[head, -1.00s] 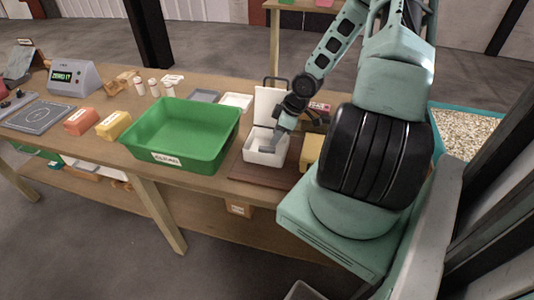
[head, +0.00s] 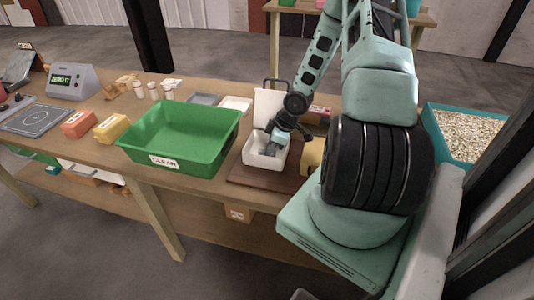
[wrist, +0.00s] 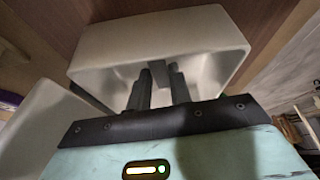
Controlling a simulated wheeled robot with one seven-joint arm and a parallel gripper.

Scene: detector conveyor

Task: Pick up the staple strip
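A small grey block (wrist: 160,68), perhaps the staple strip, shows between the fingertips. I cannot tell if the fingers touch it. In the head view my gripper hides most of the bin's inside.
A green tray (head: 130,148) labelled CLEAN stands left of the bin. A yellow block (head: 311,152) lies close on the bin's right. A grey tray and a white tray (head: 237,104) lie behind.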

